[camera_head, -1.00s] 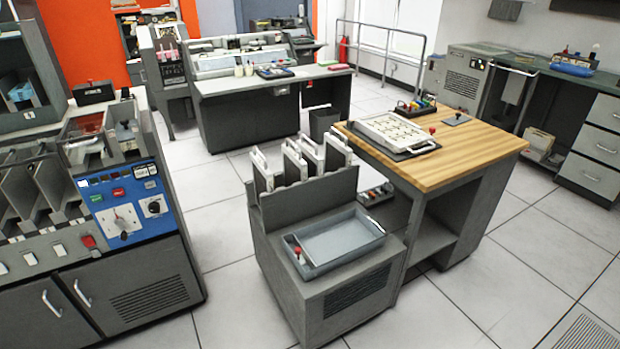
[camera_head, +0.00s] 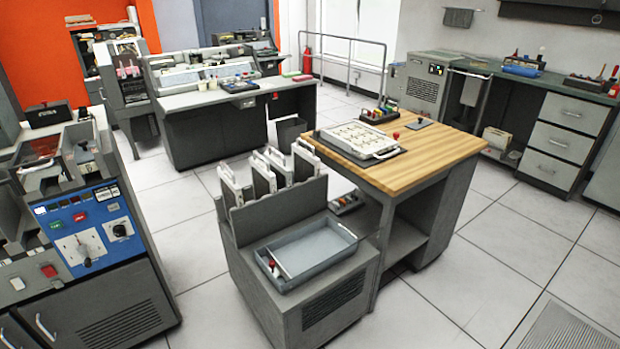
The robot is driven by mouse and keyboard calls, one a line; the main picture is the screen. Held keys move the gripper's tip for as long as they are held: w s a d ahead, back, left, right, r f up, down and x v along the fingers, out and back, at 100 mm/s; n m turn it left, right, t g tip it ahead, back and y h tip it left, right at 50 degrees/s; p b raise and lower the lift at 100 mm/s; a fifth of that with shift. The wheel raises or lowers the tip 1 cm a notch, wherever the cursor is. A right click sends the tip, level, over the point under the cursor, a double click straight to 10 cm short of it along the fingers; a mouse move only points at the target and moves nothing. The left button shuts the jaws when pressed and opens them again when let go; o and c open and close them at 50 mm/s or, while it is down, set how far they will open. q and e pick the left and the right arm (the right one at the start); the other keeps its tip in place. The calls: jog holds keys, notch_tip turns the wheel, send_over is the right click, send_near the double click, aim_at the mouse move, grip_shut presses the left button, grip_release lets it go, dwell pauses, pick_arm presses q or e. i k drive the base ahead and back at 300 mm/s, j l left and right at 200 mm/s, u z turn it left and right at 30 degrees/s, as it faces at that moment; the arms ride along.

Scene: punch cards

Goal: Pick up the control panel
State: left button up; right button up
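A white framed panel (camera_head: 357,141) with rows of small marks lies flat on a dark base on the wooden-topped table (camera_head: 442,154). It looks like the control panel, and it has a handle along its near right side. Several similar upright white-edged panels with handles (camera_head: 271,172) stand in slots of the grey cabinet next to the table. Neither of my grippers is in view.
A grey tray (camera_head: 308,255) sits on the low cabinet in front of the table. A machine with a blue switch panel (camera_head: 88,226) stands at the left. Colored-handled tools (camera_head: 377,115) and a red knob (camera_head: 396,135) are on the tabletop. Floor is clear at right.

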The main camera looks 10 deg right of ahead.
aim_at(284, 174)
jog(key=z, duration=0.15)
jog(key=i+l, duration=0.1)
jog(key=l, duration=0.15)
jog(key=i+l+u, duration=0.15)
jog(key=l+z, duration=0.15)
jog(key=z, duration=0.9)
jog(key=i+z, duration=0.35)
jog(key=i, duration=0.2)
jog(key=i+z, duration=0.3)
jog(key=i, duration=0.25)
jog(key=i+z, duration=0.15)
jog(key=i, duration=1.2)
